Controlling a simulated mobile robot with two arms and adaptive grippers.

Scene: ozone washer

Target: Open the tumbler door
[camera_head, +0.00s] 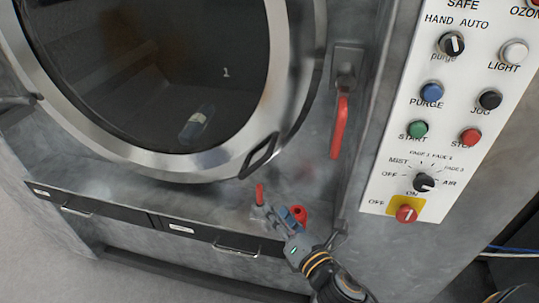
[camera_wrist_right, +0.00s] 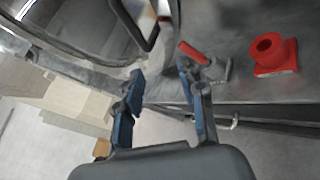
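The tumbler door (camera_head: 190,167) is round, with a metal ring and dark glass, and looks shut at the upper left of the head view. Its black loop handle (camera_head: 262,156) sits at the ring's lower right; it also shows in the right wrist view (camera_wrist_right: 152,38). A long red lever (camera_head: 340,127) hangs down right of the door. My right gripper (camera_head: 279,212) is below the door handle and apart from it. Its blue-padded fingers are spread and empty in the right wrist view (camera_wrist_right: 160,88). My left gripper is not in view.
A small red-handled clamp (camera_head: 260,195) and a red hollow fitting (camera_head: 299,212) are on the ledge near my right gripper. The white control panel (camera_head: 440,105) stands at right. Drawers with bar handles (camera_head: 237,249) are below the ledge.

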